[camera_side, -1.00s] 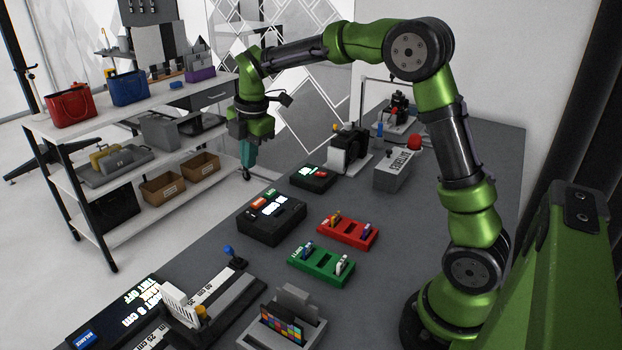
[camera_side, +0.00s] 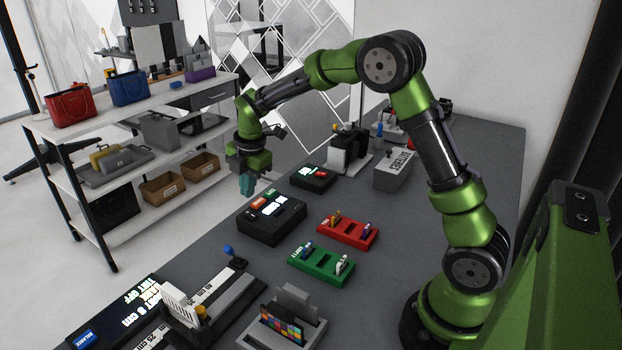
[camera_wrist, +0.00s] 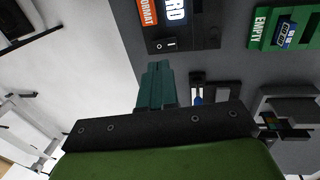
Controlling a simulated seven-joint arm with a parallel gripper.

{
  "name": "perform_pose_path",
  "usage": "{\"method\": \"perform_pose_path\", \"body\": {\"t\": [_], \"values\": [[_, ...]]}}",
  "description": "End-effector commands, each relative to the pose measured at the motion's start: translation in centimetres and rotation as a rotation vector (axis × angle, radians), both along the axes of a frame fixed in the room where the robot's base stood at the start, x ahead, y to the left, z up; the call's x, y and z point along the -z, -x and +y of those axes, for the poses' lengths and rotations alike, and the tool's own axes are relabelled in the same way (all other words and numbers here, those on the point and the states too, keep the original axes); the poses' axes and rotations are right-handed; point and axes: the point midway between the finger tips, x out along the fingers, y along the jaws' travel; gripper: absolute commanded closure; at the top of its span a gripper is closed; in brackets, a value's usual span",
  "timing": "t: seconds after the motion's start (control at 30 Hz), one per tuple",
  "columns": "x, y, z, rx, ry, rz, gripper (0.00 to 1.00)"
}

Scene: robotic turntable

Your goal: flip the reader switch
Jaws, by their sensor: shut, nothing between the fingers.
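The reader is a black box with lit displays (camera_side: 270,218) on the near-left part of the grey table in the side view. In the wrist view part of it (camera_wrist: 205,38) shows at the top, with an orange FORMAT label. A small black rocker switch (camera_wrist: 166,44) marked O and I sits on its edge. My gripper (camera_side: 246,185) has teal fingers, shut and empty, in the air behind and left of the reader. In the wrist view the fingertips (camera_wrist: 158,68) point towards the switch and appear apart from it.
A green tray (camera_side: 321,265) and a red tray (camera_side: 347,232) lie right of the reader. A smaller black box (camera_side: 313,178) stands behind it. A blue-knobbed lever (camera_side: 231,251) stands in front. Open floor lies left of the table.

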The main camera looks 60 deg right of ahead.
Motion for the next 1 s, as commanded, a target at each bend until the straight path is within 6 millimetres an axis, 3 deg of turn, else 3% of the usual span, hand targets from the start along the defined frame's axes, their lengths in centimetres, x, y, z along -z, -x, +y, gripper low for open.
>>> {"method": "perform_pose_path", "body": {"t": [0.1, 0.3, 1.0], "values": [[2.5, -0.3, 0.0, 0.001, 0.000, 0.004, 1.00], [4.9, -0.8, 0.0, 0.000, 0.001, 0.002, 1.00], [6.1, -1.2, -0.1, 0.000, 0.002, 0.001, 1.00]]}}
